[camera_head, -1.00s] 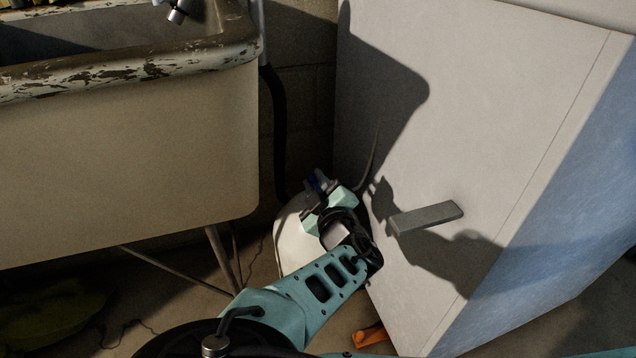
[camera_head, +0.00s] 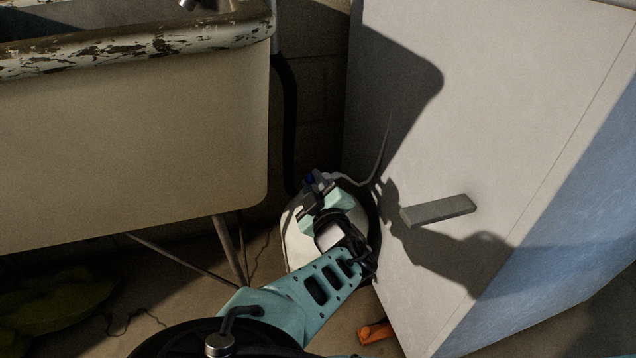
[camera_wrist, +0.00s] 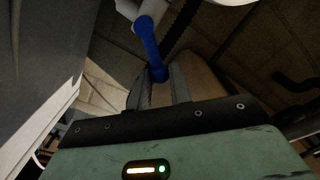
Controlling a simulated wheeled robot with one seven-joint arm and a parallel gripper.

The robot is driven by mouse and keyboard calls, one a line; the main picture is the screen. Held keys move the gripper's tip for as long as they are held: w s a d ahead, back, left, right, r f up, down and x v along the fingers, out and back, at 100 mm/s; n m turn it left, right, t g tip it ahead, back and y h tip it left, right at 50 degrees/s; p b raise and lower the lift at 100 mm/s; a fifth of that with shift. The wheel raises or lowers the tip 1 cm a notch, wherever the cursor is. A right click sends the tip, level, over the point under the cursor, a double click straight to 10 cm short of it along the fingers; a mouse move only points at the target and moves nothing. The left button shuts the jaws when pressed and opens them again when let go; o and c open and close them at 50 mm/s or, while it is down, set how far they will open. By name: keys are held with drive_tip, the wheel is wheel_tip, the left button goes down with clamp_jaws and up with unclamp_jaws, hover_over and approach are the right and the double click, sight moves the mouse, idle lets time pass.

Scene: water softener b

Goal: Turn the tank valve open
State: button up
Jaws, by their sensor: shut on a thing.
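The white tank (camera_head: 297,240) stands on the floor between the sink and the cabinet, partly hidden behind my arm. The tank valve has a blue lever handle (camera_wrist: 149,42), which rises from a pale fitting (camera_wrist: 143,8) at the top of the wrist view. In the head view my gripper (camera_head: 318,186) is at the top of the tank, and only a small bit of blue shows there.
A worn sink (camera_head: 130,140) on thin legs stands at the left. A large pale cabinet (camera_head: 480,120) with a grey bar handle (camera_head: 438,210) is close on the right. A dark hose (camera_head: 288,120) runs down behind the tank. An orange object (camera_head: 375,332) lies by the cabinet's base.

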drive_tip(key=shift+a+f, duration=0.15)
drive_tip(key=shift+f, duration=0.05)
drive_tip(key=shift+s+a+f+b, duration=0.15)
drive_tip(key=shift+a+f+b, duration=0.2)
drive_tip(key=shift+f+b, duration=0.3)
drive_tip(key=shift+f, duration=0.1)
drive_tip(key=shift+o, duration=0.2)
drive_tip(key=shift+a+f+b, duration=0.15)
drive_tip(key=shift+f+b, duration=0.3)
drive_tip(key=shift+f, duration=0.35)
drive_tip(key=o, duration=0.9)
drive_tip(key=shift+c, duration=0.2)
drive_tip(key=shift+r, duration=0.1)
